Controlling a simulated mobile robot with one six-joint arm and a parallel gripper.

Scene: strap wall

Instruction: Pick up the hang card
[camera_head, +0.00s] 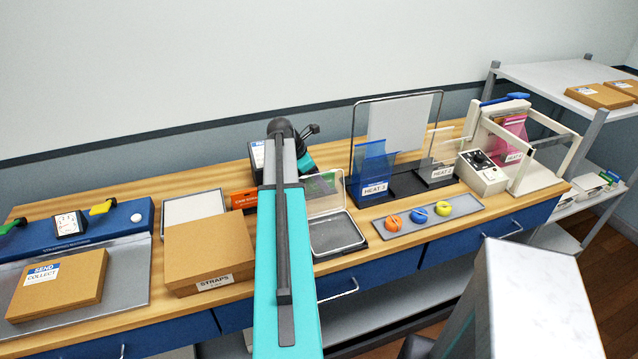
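My teal arm reaches over the middle of the bench. My gripper (308,132) is small, dark and partly hidden behind the arm near the back of the bench. I cannot tell whether it is open or holds anything. No item is clearly labelled as the hang card. A plain pale sheet (398,122) stands upright in a wire frame, right of my gripper. A pink card (514,136) shows in the white press at the right. An open tin (338,232) lies just right of my arm, its clear lid raised.
A cardboard STRAPS box (208,250) and a SEND/COLLECT box (58,285) stand at left. A blue HEAT 3 holder (373,172) stands below the wire frame. A grey tray (427,217) holds orange, blue and yellow round pieces. A white-topped block (545,300) is at front right.

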